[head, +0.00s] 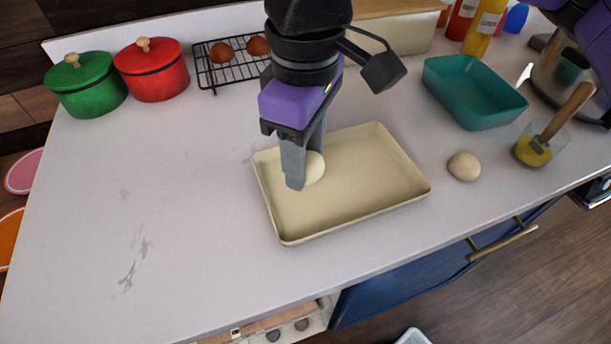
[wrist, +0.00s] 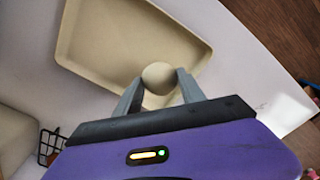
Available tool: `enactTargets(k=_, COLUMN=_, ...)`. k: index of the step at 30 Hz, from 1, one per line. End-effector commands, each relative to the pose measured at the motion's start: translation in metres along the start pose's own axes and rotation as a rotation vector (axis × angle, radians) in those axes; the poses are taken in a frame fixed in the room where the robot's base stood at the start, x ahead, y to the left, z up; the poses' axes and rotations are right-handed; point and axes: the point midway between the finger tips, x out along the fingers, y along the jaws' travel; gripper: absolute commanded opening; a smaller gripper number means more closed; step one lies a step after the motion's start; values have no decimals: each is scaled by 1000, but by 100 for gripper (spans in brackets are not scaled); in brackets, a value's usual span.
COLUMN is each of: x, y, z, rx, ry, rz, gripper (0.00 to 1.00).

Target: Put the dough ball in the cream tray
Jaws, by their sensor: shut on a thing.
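My gripper (head: 298,180) is shut on a pale dough ball (head: 315,168), which is partly hidden behind a finger in the head view. In the wrist view the dough ball (wrist: 159,77) sits between the two fingertips. The cream tray (head: 385,199) is a shallow rectangle on the counter, and it also shows in the wrist view (wrist: 110,40). The held ball is over the left part of the tray; I cannot tell whether it touches the tray floor. A second pale ball (head: 464,166) lies on the counter right of the tray.
A teal tray (head: 475,92) and a glass with a brush and yellow liquid (head: 533,152) stand to the right. A wire rack (head: 225,76) with brown items and red (head: 152,70) and green (head: 85,85) pots are at the back left. The counter's left front is clear.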

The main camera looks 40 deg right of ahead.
Motion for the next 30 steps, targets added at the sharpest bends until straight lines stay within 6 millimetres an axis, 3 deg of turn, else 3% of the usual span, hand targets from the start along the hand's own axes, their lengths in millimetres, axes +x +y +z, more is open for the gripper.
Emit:
enactTargets(k=5, x=11, y=0, z=0, rx=1, ry=-1, rz=1, gripper=7)
enactTargets(k=12, x=44, y=0, z=0, rx=0, ry=-1, rz=1, gripper=7)
enactTargets(k=24, x=49, y=0, z=0, rx=0, ry=0, rz=0, gripper=7)
enactTargets(k=25, x=49, y=0, z=0, rx=0, ry=0, rz=0, gripper=49)
enactTargets(k=28, x=49, y=0, z=0, rx=0, ry=0, rz=0, gripper=68)
enactTargets(k=30, x=49, y=0, z=0, rx=0, ry=0, rz=1, gripper=68)
